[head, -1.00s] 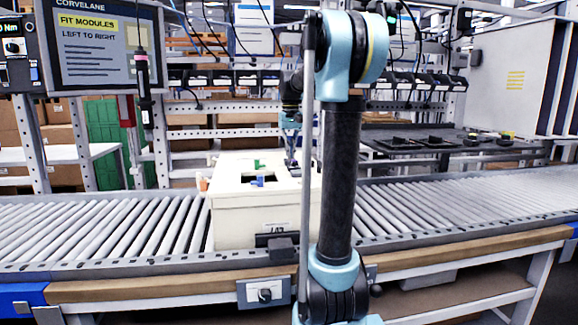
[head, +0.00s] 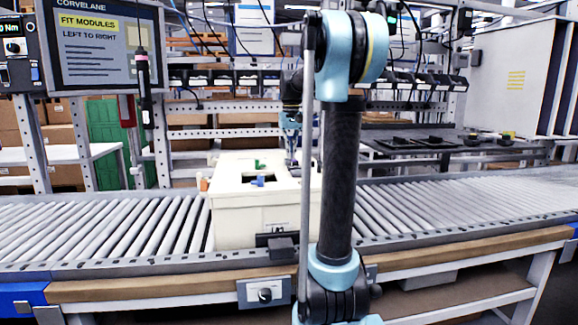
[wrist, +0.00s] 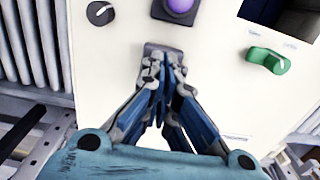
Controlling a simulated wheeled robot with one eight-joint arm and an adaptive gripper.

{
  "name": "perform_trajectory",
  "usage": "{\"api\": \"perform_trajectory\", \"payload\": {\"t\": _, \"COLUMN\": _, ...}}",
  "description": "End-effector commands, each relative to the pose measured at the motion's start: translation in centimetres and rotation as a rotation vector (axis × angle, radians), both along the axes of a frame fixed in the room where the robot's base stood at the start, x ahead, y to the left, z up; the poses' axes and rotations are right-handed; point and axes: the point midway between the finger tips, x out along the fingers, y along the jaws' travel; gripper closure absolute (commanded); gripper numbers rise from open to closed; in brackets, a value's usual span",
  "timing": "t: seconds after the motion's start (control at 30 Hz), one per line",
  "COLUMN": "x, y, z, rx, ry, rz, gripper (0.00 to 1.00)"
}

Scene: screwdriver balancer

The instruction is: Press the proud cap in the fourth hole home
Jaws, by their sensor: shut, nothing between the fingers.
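The white box (head: 232,218) stands on the roller conveyor. In the wrist view its white top panel (wrist: 215,60) carries a purple round cap (wrist: 179,6) in a dark square mount at the top edge. Nearer my gripper is a dark grey square piece (wrist: 150,47), partly hidden by the fingers. My gripper (wrist: 156,66) is shut and empty, its tips over or against that piece; I cannot tell if they touch. I cannot tell which piece is the proud cap. In the head view my gripper (head: 292,165) is at the box's right rear, partly hidden by my arm.
A black knob (wrist: 100,13) is left of the purple cap, and a green lever (wrist: 268,60) is to its right, near a dark opening (wrist: 280,12). In the head view, blue (head: 258,181) and green (head: 259,164) parts show on the box. Conveyor rollers (head: 110,232) lie clear on the left.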

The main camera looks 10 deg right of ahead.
Motion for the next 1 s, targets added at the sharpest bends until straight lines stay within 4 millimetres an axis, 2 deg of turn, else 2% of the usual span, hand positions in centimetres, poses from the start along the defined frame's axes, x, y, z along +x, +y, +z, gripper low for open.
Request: {"api": "perform_trajectory", "payload": {"t": 1.0, "x": 0.01, "y": -0.05, "z": -0.74, "rx": 0.0, "ry": 0.0, "rz": -0.001, "gripper": 1.0}}
